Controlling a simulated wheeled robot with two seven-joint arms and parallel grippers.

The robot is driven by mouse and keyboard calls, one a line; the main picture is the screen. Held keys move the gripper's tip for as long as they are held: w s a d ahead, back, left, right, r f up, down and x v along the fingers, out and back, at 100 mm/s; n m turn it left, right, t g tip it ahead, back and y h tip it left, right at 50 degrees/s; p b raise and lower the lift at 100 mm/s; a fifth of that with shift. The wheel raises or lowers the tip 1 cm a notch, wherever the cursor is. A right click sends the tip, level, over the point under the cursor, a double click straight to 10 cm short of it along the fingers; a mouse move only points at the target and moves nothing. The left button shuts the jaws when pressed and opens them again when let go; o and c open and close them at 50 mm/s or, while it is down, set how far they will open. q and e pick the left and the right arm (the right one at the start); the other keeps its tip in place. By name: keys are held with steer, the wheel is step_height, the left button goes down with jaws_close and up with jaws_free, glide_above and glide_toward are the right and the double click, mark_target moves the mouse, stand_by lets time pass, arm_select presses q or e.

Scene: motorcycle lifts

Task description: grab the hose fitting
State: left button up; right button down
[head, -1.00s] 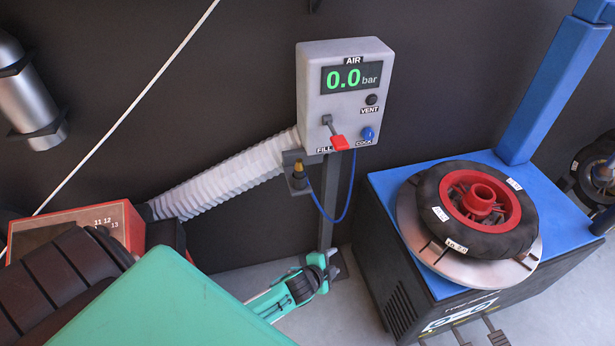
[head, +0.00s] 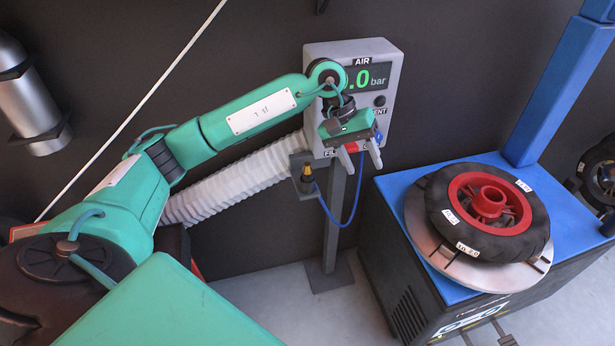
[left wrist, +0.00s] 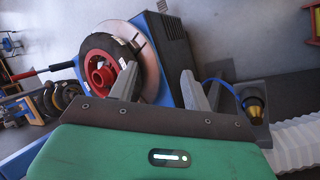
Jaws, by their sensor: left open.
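The hose fitting (head: 308,172) has a brass-yellow tip and a dark body. It sits upright in a small bracket (head: 303,188) on the left of the air panel's post, with a blue hose running from it. It also shows in the left wrist view (left wrist: 253,104), at the right, outside the fingers. My left gripper (head: 360,160) is open and empty, in front of the air panel's lower part, to the right of the fitting and slightly higher in the picture. Its two grey fingers point down and also show in the left wrist view (left wrist: 159,86). My right gripper is not in view.
A white corrugated duct (head: 240,177) runs behind my arm. A blue tyre machine (head: 395,215) with a tyre (head: 453,230) on it stands at right. Floor around the post base is clear.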

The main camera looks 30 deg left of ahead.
arm_select(q)
steer(key=a+r+m+y, duration=0.1)
steer(key=a+r+y, duration=0.15)
steer(key=a, duration=0.45)
steer(key=a+r+m+y, duration=0.1)
steer(key=a+r+y, duration=0.15)
steer(key=a, duration=0.35)
steer(key=y+p, duration=0.1)
glide_above(307, 164)
steer(key=f, duration=0.8)
steer(key=shift+d, duration=0.3)
steer(key=shift+f, duration=0.6)
steer(key=shift+f+p, duration=0.25)
steer(key=shift+p, duration=0.15)
steer(key=shift+a+f+p, duration=0.25)
steer(key=shift+f+p, duration=0.35)
steer(key=shift+f, duration=0.45)
step_height(307, 164, down, 2)
steer(key=shift+f, duration=0.25)
steer(key=shift+c, duration=0.9)
jaws_close()
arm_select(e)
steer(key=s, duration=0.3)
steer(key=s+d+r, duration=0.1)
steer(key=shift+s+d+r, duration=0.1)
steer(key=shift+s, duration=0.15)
